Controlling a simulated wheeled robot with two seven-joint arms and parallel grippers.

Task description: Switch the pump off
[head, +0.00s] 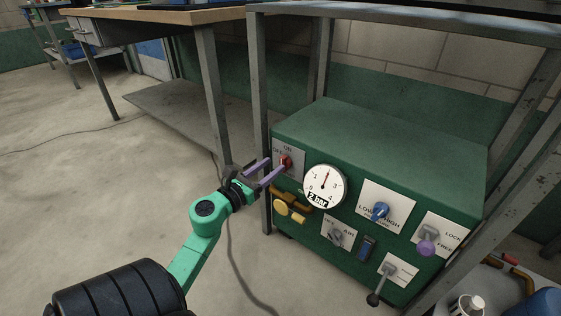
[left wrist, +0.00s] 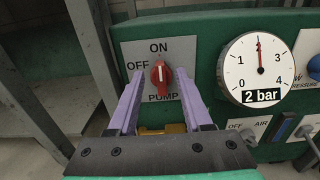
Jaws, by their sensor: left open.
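The pump switch is a red rotary knob (head: 286,162) on a pale plate at the upper left of the green box's front. In the left wrist view the knob (left wrist: 161,79) stands upright, its pointer end toward ON at the top; OFF is printed to its left and PUMP below. My left gripper (head: 271,171) is open in front of the plate. In the left wrist view its two purple fingers (left wrist: 159,78) stand on either side of the knob, with a gap showing on each side. Whether the tips reach the plate is unclear. My right gripper is not in view.
A round gauge (head: 325,186) marked 2 bar sits right of the switch. A blue pressure knob (head: 380,211), a purple-knobbed lever (head: 427,246), a yellow valve handle (head: 290,209) and a black-knobbed lever (head: 379,287) share the panel. Grey frame legs (head: 259,110) stand close left.

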